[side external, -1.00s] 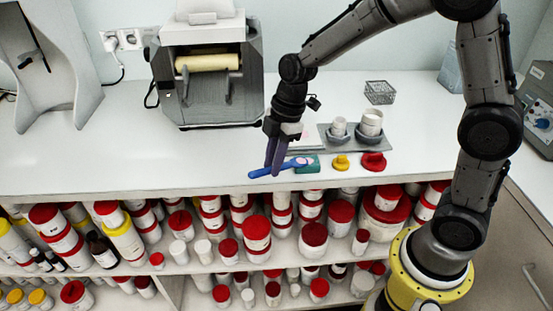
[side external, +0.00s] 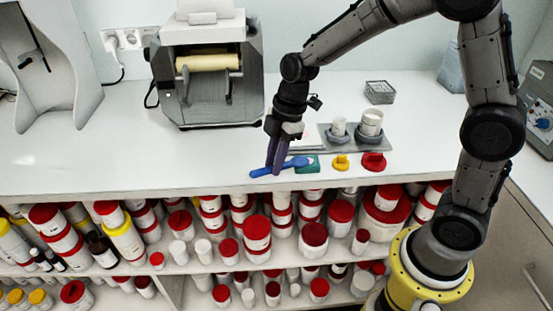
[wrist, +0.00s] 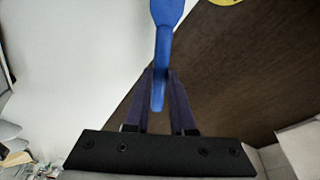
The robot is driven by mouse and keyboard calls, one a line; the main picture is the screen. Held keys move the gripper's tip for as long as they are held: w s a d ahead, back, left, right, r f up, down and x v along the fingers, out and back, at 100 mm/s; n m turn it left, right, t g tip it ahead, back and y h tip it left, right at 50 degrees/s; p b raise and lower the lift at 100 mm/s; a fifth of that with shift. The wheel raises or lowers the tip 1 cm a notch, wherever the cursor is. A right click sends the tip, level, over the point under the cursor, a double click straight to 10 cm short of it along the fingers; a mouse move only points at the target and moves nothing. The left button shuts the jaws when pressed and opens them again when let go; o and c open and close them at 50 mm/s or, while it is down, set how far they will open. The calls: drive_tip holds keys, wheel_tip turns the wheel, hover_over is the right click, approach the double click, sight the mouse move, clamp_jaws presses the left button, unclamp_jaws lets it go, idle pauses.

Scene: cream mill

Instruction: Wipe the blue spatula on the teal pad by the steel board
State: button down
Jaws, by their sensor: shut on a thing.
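My gripper (side external: 275,169) is shut on the handle of the blue spatula (side external: 294,164), low over the counter near its front edge. In the wrist view, the spatula (wrist: 166,40) runs up from between my fingers, and its wider end is cut off by the top edge. In the side view, that end points right and overlaps the teal pad (side external: 313,167). I cannot tell whether it touches the pad. The pad lies just in front of the steel board (side external: 326,145). No pink shows on the spatula now.
Two white cups (side external: 371,122) stand in dark holders on the board. A yellow lid-like piece (side external: 341,163) and a red one (side external: 373,162) sit right of the pad. A wire basket (side external: 379,92) and a roller mill (side external: 208,80) stand behind.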

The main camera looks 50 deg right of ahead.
drive_tip(key=shift+w+a, duration=0.1)
drive_tip(key=shift+a, duration=0.3)
drive_tip(key=shift+d, duration=0.1)
drive_tip(key=shift+s+d, duration=0.2)
drive_tip(key=shift+d, duration=0.5)
drive_tip(key=shift+a, duration=0.1)
drive_tip(key=shift+w+a, duration=0.2)
drive_tip(key=shift+a, duration=0.5)
drive_tip(key=shift+s+d, duration=0.25)
drive_tip(key=shift+d, duration=0.55)
drive_tip(key=shift+r, duration=0.1)
drive_tip(key=shift+w+a+v, duration=0.1)
drive_tip(key=shift+a+v, duration=0.1)
drive_tip(key=shift+v, duration=0.75)
drive_tip(key=shift+w+a+v, duration=0.15)
drive_tip(key=shift+v, duration=0.8)
drive_tip(key=shift+w+a+v, duration=0.1)
drive_tip(key=shift+a+v, duration=0.1)
drive_tip(key=shift+v, duration=0.75)
